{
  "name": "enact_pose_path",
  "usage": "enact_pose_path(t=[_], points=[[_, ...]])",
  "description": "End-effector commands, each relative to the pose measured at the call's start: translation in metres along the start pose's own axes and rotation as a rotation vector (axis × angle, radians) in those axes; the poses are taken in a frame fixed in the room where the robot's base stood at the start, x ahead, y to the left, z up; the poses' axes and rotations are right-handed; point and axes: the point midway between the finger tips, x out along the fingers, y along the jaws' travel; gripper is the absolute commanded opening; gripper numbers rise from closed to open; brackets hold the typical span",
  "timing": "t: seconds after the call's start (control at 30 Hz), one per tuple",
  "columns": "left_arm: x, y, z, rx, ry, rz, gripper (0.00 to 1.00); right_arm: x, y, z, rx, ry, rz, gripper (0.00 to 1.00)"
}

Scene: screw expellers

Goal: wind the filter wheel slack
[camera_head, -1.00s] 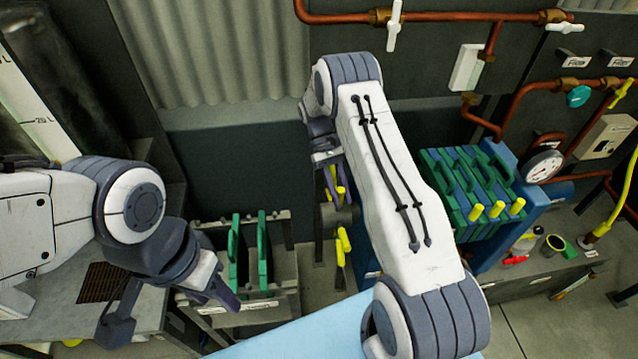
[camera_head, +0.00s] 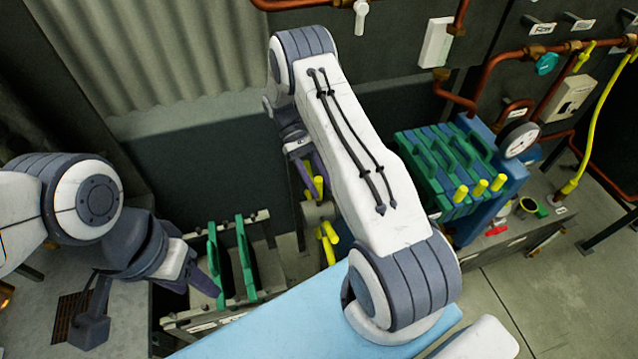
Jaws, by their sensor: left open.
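A wheel with several yellow grips (camera_head: 328,238) around a grey hub is in the middle of the head view, partly hidden behind my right forearm. My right gripper (camera_head: 313,176) has its dark fingers at the wheel's upper yellow grip. Whether the fingers touch or close on it cannot be told. The filter press (camera_head: 445,165), with green and blue plates and yellow pegs, stands to the right of the wheel. My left gripper (camera_head: 198,284) is open and empty, beside the green plates in the rack at lower left.
A metal rack (camera_head: 262,215) holds upright green plates (camera_head: 244,258) close to my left gripper. Copper pipes (camera_head: 482,75), a gauge (camera_head: 518,138) and a yellow hose (camera_head: 603,110) are at the right. Small items lie on the grey ledge. The floor at lower right is clear.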

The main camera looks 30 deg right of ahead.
Motion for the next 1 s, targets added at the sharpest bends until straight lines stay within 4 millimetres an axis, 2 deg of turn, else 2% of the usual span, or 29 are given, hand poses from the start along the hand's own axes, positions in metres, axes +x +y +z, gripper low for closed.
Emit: enact_pose_path(t=[0.33, 0.47, 0.7, 0.93, 1.0], points=[[0.001, 0.000, 0.000, 0.000, 0.000, 0.000, 0.50, 0.001, -0.001, 0.001, 0.001, -0.004, -0.005, 0.55], [0.007, -0.001, 0.000, -0.001, 0.000, 0.000, 0.50, -0.006, 0.000, -0.002, 0.002, -0.001, -0.005, 0.55], [0.031, -0.002, 0.002, -0.004, 0.000, 0.000, 0.50, -0.045, 0.000, -0.005, 0.003, 0.002, -0.005, 0.55], [0.045, -0.003, 0.002, -0.007, 0.000, 0.000, 0.50, -0.078, 0.000, -0.003, 0.001, 0.001, -0.005, 0.55], [0.023, -0.002, 0.002, -0.007, -0.001, 0.000, 0.50, -0.086, 0.000, 0.006, 0.001, -0.004, -0.005, 0.55]])
